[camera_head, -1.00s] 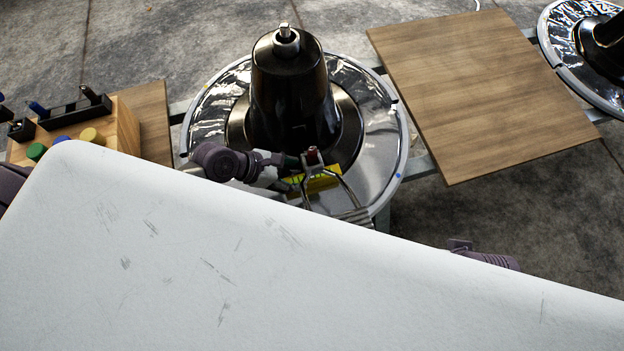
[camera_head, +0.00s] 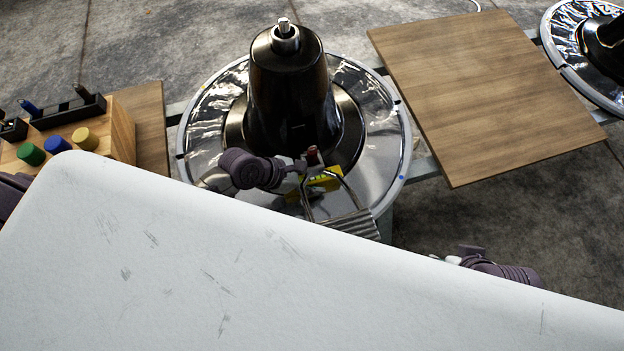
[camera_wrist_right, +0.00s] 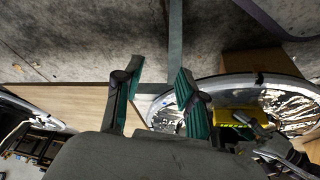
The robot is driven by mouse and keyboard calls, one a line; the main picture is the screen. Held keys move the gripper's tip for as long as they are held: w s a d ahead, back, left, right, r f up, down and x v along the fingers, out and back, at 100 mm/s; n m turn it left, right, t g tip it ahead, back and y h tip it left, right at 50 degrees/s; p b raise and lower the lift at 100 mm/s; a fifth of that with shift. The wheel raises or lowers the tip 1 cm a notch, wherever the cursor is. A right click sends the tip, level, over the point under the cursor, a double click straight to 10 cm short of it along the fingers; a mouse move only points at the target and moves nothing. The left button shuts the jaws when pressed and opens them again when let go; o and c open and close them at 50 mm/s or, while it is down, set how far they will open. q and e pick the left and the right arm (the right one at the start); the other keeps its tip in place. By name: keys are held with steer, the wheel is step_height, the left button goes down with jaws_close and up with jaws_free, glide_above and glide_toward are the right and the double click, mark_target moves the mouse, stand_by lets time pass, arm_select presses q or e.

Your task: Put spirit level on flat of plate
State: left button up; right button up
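The yellow spirit level (camera_head: 322,183) is at the front part of the round chrome plate (camera_head: 388,170), beside the chair's wire footrest (camera_head: 345,224). It also shows in the right wrist view (camera_wrist_right: 236,115). My left gripper (camera_head: 298,172) is at the level and overlaps its left end. Its fingers are too small and covered to tell if they grip it, and whether the level touches the plate is unclear. My right gripper (camera_wrist_right: 158,76) is open and empty in its wrist view. In the head view the white surface hides most of my right arm.
A large white worn surface (camera_head: 250,270) fills the foreground. The dark column (camera_head: 290,95) rises from the plate. A wooden board (camera_head: 490,95) lies at right. A wooden tool block (camera_head: 120,130) with coloured knobs stands at left. Another chrome base (camera_head: 565,45) is at upper right.

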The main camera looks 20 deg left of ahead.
arm_select(q)
jaws_close()
steer(key=shift+r, duration=0.1)
